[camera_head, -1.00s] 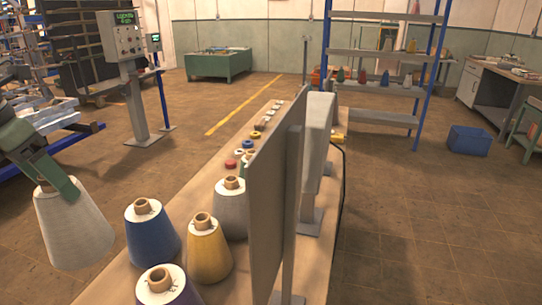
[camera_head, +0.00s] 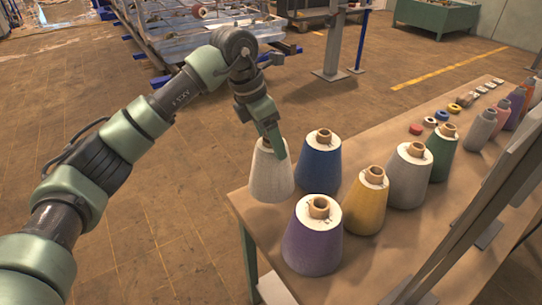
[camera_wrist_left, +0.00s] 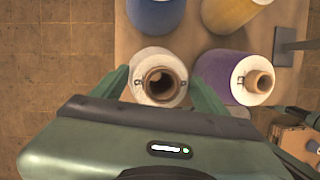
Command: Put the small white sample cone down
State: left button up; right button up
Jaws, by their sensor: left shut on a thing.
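The white sample cone (camera_head: 271,174) is upright at the near left corner of the wooden table (camera_head: 420,222). My left gripper (camera_head: 271,138) is shut on its top. I cannot tell whether its base touches the table top. In the left wrist view the cone (camera_wrist_left: 158,60) sits between the two green fingers of my left gripper (camera_wrist_left: 158,88), with its brown core tube facing the camera. My right gripper is not in view.
A blue cone (camera_head: 321,163) and a purple cone (camera_head: 312,238) stand close beside the white one. Yellow (camera_head: 366,202), grey (camera_head: 408,176) and green (camera_head: 442,152) cones stand further right. An upright grey panel (camera_head: 470,225) rises at the right.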

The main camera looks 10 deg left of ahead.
pick_arm(q)
jog(key=shift+w+f+p, duration=0.1)
jog(key=shift+f+p, duration=0.2)
jog(key=shift+f, duration=2.7)
jog(key=o, duration=2)
jog(key=shift+o, duration=0.2)
jog(key=b+v, duration=0.1)
jog(key=v, duration=1.1)
